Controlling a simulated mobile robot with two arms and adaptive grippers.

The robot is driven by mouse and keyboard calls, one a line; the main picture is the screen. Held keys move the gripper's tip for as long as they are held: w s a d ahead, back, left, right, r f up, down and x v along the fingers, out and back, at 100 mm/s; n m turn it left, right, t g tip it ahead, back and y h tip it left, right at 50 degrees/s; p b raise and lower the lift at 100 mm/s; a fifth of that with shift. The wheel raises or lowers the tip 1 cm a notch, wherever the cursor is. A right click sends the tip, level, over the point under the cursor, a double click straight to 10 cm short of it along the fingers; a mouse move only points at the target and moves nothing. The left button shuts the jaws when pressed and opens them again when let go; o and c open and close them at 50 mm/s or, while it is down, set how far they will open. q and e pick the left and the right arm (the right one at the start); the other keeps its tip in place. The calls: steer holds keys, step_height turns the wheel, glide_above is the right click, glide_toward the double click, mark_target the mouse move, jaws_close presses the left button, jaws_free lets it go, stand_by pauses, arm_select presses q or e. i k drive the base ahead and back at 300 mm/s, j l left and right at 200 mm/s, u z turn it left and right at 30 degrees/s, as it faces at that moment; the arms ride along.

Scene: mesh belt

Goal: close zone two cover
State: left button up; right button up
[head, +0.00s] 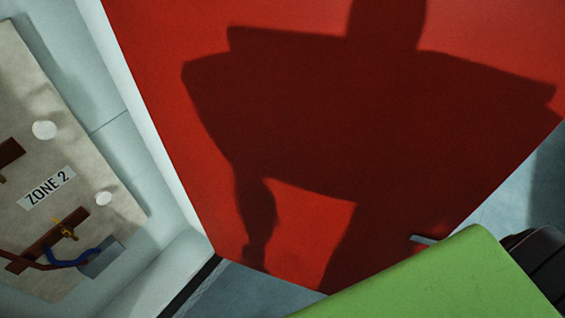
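A large flat red panel (500,75), which looks like the zone two cover, fills the middle of the head view. It stands open beside a pale box interior on the left, with its left edge along the box's white rim (140,90). Inside the box is a beige board (85,165) with a "ZONE 2" label (47,187). A small grey piece (423,239) shows at the panel's lower right edge. Neither of my grippers is in view, so whether they are open or shut is hidden.
The board carries white round knobs (44,130), a brown strip with a brass fitting (68,230), and red and blue wires (75,262). A green part and a black ribbed part cover the lower right corner. Grey-blue floor (255,290) shows below the panel.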

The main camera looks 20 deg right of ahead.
mark_target(308, 141)
steer(key=k+l+u, duration=0.5)
steer(key=k+l, duration=0.3)
steer(key=l+u, duration=0.25)
steer(key=l, duration=0.15)
steer(key=k+l+u, duration=0.25)
steer(key=l, duration=0.15)
steer(key=l+u, duration=0.2)
steer(key=l, duration=0.2)
steer(key=k+l+u, duration=0.25)
steer(key=i+l+u, duration=0.15)
steer(key=l, duration=0.25)
steer(key=i+l+u, duration=0.15)
steer(key=l, duration=0.2)
steer(key=l+u, duration=0.15)
steer(key=l, duration=0.25)
steer(key=i+l+u, duration=0.15)
steer(key=l, duration=0.3)
